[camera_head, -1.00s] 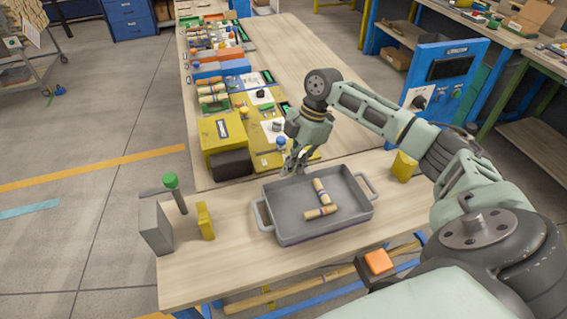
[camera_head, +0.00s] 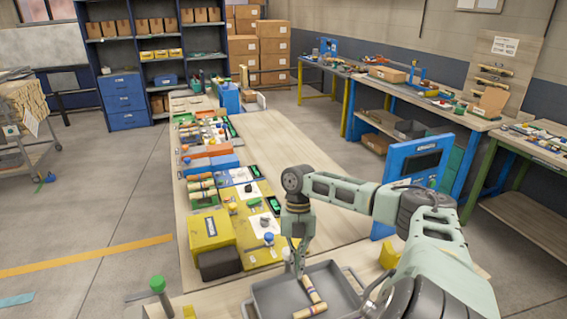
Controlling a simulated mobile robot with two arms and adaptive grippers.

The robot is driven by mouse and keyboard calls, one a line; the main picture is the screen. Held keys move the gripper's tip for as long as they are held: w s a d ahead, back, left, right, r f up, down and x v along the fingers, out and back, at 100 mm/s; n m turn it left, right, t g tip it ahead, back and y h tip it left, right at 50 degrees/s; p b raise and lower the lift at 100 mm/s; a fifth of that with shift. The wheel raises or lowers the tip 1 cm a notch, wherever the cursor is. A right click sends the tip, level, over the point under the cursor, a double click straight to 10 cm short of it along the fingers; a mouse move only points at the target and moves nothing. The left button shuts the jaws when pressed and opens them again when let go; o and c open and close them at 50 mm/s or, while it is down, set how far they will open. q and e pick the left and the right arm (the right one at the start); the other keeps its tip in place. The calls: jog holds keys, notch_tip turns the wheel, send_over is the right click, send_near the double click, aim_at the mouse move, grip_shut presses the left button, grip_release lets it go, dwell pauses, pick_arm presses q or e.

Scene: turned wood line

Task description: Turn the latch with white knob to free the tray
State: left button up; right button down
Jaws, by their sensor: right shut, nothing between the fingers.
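My right gripper (camera_head: 300,268) points down at the far edge of the grey tray (camera_head: 278,297). Its fingers are shut and empty. Whether the fingertips touch the tray cannot be told. The tray lies on the wooden bench at the bottom of the head view, its near part cut off. Two turned wooden pieces with coloured bands lie in it, one (camera_head: 311,289) leaning toward the other (camera_head: 309,312). I cannot make out a latch with a white knob. A green knob (camera_head: 157,283) on a grey post stands left of the tray. My left gripper is not in view.
A yellow box (camera_head: 211,229) with a dark block (camera_head: 219,263) stands behind the tray to the left. A yellow block (camera_head: 388,256) is at the right. Several coloured bins and parts line the bench's left side. The bench middle (camera_head: 285,155) is clear.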

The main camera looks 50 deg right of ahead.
jog(key=shift+s+d, duration=0.1)
jog(key=shift+d, duration=0.1)
jog(key=shift+s+d+p, duration=0.15)
jog(key=shift+d+p, duration=0.5)
jog(key=shift+d, duration=0.2)
dwell(0.4)
